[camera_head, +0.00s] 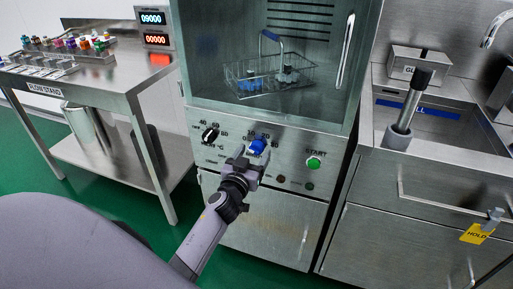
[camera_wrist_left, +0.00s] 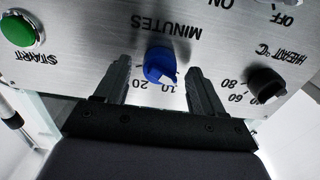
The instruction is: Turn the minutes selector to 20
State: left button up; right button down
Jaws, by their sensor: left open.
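The minutes selector is a blue knob (camera_head: 257,146) on the washer's steel front panel. It also shows in the left wrist view (camera_wrist_left: 160,66), upside down, with MINUTES above it and 10 and 20 below it in that picture. The mark it points to is not clear. My left gripper (camera_head: 247,160) is in front of the panel at the knob. Its open fingers (camera_wrist_left: 159,76) stand one on each side of the knob, with a gap to each; contact is not visible. My right gripper is not in view.
A black heat knob (camera_head: 210,135) and a green START button (camera_head: 314,162) flank the selector. Above is the washer's glass door with a wire basket (camera_head: 268,75) behind it. A steel table (camera_head: 110,92) stands left and a sink unit (camera_head: 430,180) right.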

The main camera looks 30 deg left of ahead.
pick_arm(q)
jog(key=shift+w, duration=0.4)
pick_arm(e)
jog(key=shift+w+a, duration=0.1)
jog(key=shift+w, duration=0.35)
pick_arm(q)
jog(key=c, duration=1)
jog(key=shift+c, duration=0.2)
